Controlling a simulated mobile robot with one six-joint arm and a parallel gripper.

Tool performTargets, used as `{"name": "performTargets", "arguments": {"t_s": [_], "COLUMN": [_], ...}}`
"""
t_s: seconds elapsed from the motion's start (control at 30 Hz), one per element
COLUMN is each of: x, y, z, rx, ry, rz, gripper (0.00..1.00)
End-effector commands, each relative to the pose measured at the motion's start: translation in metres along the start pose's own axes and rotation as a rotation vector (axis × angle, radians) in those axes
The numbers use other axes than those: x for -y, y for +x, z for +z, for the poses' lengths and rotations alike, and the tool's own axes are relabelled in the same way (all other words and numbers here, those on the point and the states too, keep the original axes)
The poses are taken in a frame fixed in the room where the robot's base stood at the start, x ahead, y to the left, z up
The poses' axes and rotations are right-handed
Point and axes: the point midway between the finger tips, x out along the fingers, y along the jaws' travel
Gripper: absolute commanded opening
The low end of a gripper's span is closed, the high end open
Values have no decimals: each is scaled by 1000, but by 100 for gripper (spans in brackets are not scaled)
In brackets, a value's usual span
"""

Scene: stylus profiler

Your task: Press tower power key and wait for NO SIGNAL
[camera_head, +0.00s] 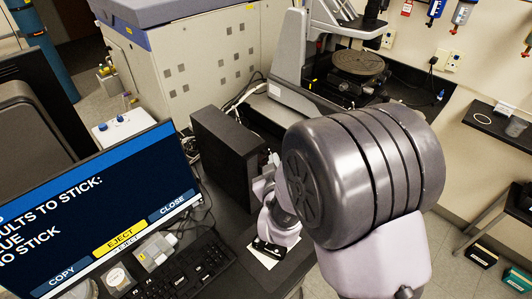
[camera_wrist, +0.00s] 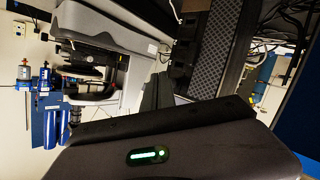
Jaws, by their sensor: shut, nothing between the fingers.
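The black tower (camera_head: 228,150) stands on the desk beside the monitor in the head view. The monitor screen (camera_head: 90,215) is lit dark blue, with text about results to stick and COPY, EJECT and CLOSE buttons; EJECT is yellow. My gripper (camera_head: 264,186) is shut and empty, close to the tower's right-hand face and partly hidden by my arm. I cannot tell whether it touches the tower.
A keyboard (camera_head: 190,270) and a small grey box (camera_head: 156,250) are in front of the monitor. The profiler stage (camera_head: 357,64) stands behind my arm. A large beige cabinet (camera_head: 200,75) is behind the tower. A white sheet (camera_head: 262,256) lies on the desk below my wrist.

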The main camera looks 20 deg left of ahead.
Motion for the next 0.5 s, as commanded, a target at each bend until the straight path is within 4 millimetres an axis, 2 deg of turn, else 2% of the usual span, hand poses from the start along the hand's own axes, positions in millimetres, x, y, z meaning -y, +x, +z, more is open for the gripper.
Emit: {"name": "performTargets", "arguments": {"t_s": [0.5], "x": [4], "y": [5], "z": [-4], "rx": [0], "ry": [0], "rz": [0], "gripper": [0]}}
